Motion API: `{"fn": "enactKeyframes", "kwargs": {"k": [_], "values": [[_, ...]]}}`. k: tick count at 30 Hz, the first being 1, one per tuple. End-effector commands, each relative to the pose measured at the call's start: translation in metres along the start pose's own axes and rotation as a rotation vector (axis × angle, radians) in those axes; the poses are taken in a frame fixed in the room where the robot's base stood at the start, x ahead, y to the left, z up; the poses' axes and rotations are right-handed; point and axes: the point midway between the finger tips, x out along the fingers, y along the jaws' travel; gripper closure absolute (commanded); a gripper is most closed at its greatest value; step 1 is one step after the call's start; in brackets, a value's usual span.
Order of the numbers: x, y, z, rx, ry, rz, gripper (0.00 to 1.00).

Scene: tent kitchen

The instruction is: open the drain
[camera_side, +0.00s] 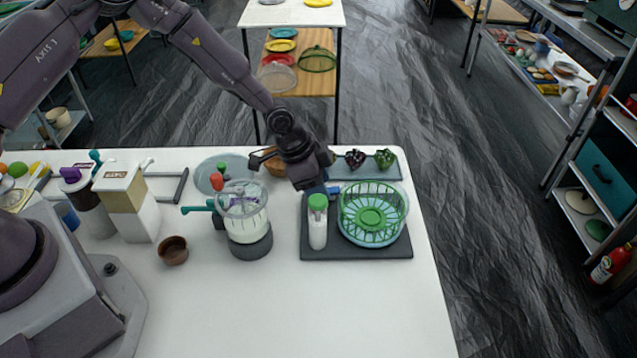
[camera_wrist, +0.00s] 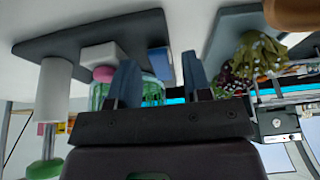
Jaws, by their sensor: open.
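A clear bowl with a green basket (camera_side: 373,212) stands on a dark board (camera_side: 318,247) at the right of the table. A white bottle with a green cap (camera_side: 318,222) stands on the board to its left. In the wrist view, which is upside down, the bottle (camera_wrist: 53,90) is at left, and a white block (camera_wrist: 103,56), a pink knob (camera_wrist: 104,74) and a blue block (camera_wrist: 160,62) show by the board. I cannot tell which part is the drain. My gripper (camera_side: 330,190) is open and empty at the board's back edge; its fingers (camera_wrist: 160,82) partly hide the basket.
A clear container on a dark base (camera_side: 249,241) stands left of the board. A tray (camera_side: 370,164) with dark red and green produce lies behind it. A brown cup (camera_side: 173,250) and a tall white canister (camera_side: 140,210) are at left. The front of the table is clear.

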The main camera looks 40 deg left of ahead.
Motion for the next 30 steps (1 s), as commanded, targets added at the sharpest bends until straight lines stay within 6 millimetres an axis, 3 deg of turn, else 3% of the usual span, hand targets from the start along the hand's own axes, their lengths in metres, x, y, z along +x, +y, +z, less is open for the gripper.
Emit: {"fn": "enactKeyframes", "kwargs": {"k": [8,14,15,21,30], "values": [[0.0019,-0.0003,0.0002,0.000,-0.001,-0.001,0.55],[0.0017,-0.0002,0.0003,0.000,-0.001,0.000,0.97],[0.0017,-0.0003,0.0002,0.000,-0.001,0.000,1.00],[0.0017,-0.0007,-0.0014,0.002,-0.033,-0.003,1.00],[0.0013,-0.0005,-0.0081,0.003,-0.264,-0.003,1.00]]}}
